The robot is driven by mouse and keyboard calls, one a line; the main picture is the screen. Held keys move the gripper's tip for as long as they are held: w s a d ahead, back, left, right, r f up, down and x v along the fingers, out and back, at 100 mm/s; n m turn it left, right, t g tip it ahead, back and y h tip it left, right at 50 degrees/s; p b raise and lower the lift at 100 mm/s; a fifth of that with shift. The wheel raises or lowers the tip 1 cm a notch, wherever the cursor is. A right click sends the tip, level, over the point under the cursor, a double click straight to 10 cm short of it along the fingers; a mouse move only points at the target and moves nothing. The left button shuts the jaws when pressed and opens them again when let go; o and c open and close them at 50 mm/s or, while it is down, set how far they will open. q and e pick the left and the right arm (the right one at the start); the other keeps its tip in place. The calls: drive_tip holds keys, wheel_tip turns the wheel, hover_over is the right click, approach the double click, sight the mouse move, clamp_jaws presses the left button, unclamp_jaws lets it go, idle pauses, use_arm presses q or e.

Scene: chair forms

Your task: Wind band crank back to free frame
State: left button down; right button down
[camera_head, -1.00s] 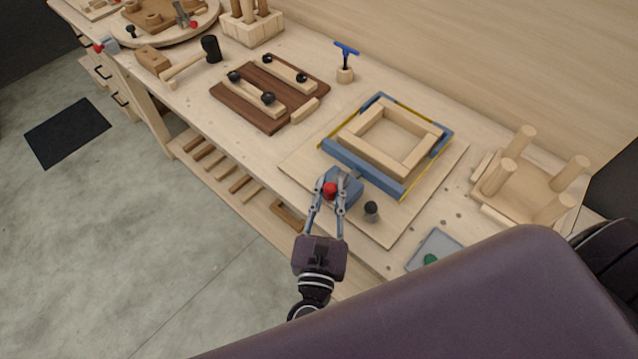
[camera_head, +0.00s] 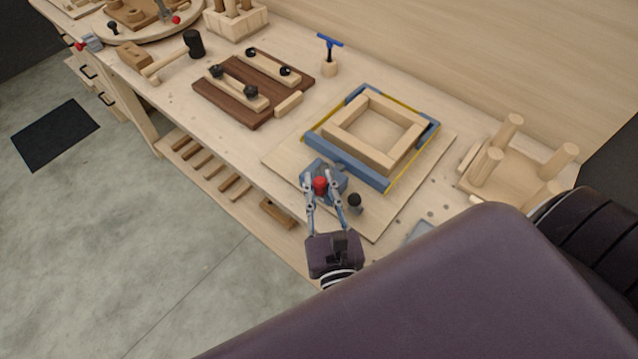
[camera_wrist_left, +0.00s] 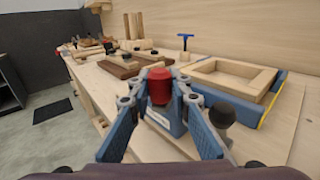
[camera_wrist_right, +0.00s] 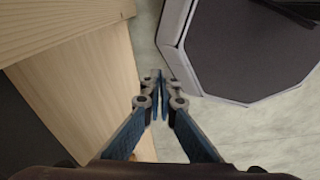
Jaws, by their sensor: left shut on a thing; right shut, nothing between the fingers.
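The wooden frame (camera_head: 341,136) lies inside a blue clamp frame with a yellow band (camera_head: 414,163) on a board on the bench. A blue crank housing (camera_head: 318,172) with a red knob (camera_head: 320,186) sits at the clamp's near side. My left gripper (camera_head: 322,190) is shut on the red knob; the left wrist view shows the knob (camera_wrist_left: 159,86) between the fingertips. A dark knob on a grey post (camera_head: 355,203) stands just right of the gripper. My right gripper (camera_wrist_right: 160,98) is shut and empty, away from the clamp; the head view does not show it.
A dark board with clamped strips (camera_head: 243,97) and a mallet (camera_head: 193,44) lie to the left. A blue-handled tool (camera_head: 329,50) stands behind. An upturned stool form (camera_head: 508,170) stands at right. My own purple body hides the lower right.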

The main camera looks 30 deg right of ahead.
use_arm(q)
drive_tip(key=c, duration=1.7)
unclamp_jaws()
drive_tip(key=shift+d, duration=0.1)
drive_tip(key=shift+c, duration=0.2)
drive_tip(key=v, duration=1.2)
